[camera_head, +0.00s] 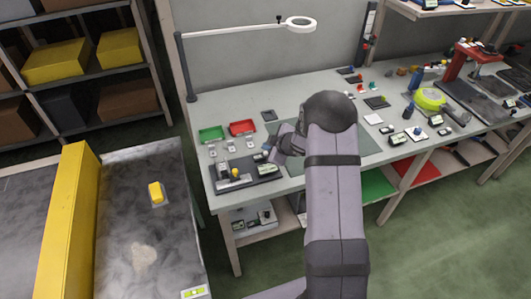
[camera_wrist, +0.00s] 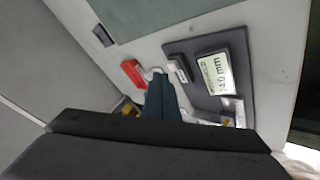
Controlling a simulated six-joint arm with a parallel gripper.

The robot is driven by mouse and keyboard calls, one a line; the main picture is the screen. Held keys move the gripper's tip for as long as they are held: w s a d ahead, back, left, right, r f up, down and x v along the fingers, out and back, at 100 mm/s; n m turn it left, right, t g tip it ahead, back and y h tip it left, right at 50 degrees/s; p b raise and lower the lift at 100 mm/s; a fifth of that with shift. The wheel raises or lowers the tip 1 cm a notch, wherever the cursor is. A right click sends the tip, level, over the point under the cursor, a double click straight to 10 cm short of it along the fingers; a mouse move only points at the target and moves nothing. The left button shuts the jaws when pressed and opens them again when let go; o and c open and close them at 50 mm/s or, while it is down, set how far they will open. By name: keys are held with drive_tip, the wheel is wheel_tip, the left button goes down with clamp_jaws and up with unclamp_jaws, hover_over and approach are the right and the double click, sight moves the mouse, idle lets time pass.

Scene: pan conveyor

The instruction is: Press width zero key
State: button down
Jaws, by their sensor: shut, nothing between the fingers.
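A small device with a pale digital display (camera_wrist: 215,73) sits on a dark base plate (camera_wrist: 208,101) in the wrist view. Its digits appear rotated and are hard to read, with letters like "mm". No key marked width zero can be picked out. My gripper (camera_wrist: 160,80) is shut and empty, its fingers pointing to the table left of the base plate in that view. In the head view my gripper (camera_head: 270,153) hangs over the workbench by the right end of a dark plate (camera_head: 262,178); my arm hides part of this area.
A lamp arm (camera_head: 240,32) reaches over the back. Tools crowd the right.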

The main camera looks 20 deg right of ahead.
drive_tip(key=shift+f, duration=0.1)
drive_tip(key=shift+f+b, duration=0.3)
drive_tip(key=shift+f, duration=0.05)
drive_tip(key=shift+f+b, duration=0.4)
drive_tip(key=shift+f, duration=0.15)
idle(0.9)
drive_tip(key=shift+r, duration=0.2)
drive_tip(key=shift+r+p, duration=0.8)
drive_tip(key=shift+p, duration=0.2)
drive_tip(key=shift+r, duration=0.1)
wheel_tip(320, 180, up, 5)
drive_tip(key=p, duration=0.5)
drive_tip(key=shift+d+f, duration=0.1)
drive_tip(key=shift+f, duration=0.1)
idle(0.5)
